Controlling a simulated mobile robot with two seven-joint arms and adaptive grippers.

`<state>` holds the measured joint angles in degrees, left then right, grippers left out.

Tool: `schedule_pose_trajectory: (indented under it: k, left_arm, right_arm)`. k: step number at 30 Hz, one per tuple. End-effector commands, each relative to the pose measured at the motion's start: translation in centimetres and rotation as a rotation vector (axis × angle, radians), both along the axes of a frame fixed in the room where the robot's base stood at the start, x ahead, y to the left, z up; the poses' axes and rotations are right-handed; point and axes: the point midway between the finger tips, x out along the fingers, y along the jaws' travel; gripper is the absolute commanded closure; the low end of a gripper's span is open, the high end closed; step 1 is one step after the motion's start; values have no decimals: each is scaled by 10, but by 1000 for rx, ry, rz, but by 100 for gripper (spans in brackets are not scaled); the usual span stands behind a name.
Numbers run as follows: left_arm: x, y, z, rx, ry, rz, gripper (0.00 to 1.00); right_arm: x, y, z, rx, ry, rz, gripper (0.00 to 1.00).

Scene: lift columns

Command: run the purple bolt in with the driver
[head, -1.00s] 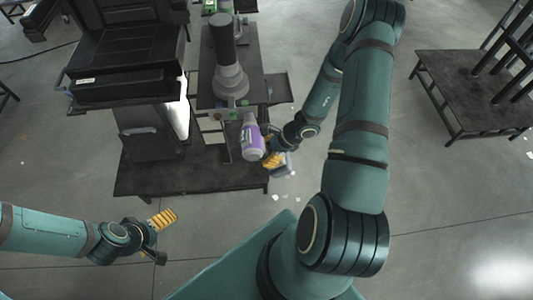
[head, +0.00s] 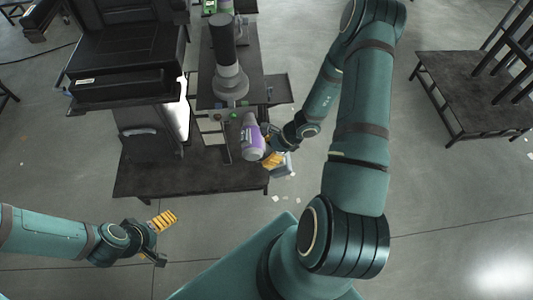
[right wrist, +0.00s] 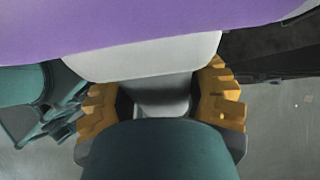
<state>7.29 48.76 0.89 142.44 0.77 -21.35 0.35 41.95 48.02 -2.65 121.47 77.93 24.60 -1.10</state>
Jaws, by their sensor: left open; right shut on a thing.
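The driver (head: 252,142), purple with a grey-white nose and grip, is in my right gripper, just in front of the grey lift column (head: 230,82). My right gripper (head: 273,160) is shut on it. In the right wrist view, the orange fingers (right wrist: 164,98) sit on both sides of the driver's pale grip (right wrist: 150,58), under its purple body. The driver's nose points toward the column's lower part; I cannot tell whether it touches. The purple bolt cannot be made out. My left gripper (head: 162,222) is open and empty, away from the column at lower left.
The floor around my left gripper is clear.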

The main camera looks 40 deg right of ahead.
Motion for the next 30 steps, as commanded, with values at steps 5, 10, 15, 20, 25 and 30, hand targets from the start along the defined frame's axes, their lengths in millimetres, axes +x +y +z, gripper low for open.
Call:
schedule_pose_trajectory:
  k: [5,10,15,20,25,30]
  left_arm:
    - [0,0,0,0,0,0,1]
    - [0,0,-1,0,0,0,1]
    - [0,0,-3,0,0,0,1]
    - [0,0,-4,0,0,0,1]
    - [0,0,-4,0,0,0,1]
    - [0,0,-6,0,0,0,1]
  right_arm:
    - [3,-1,1,-1,-5,-2,90]
    - [3,-1,1,-1,-5,-2,90]
    - [3,-1,1,-1,-5,-2,90]
    - [3,-1,1,0,-4,-2,90]
    - [3,-1,1,1,-4,-1,90]
    - [2,0,1,1,-4,-1,90]
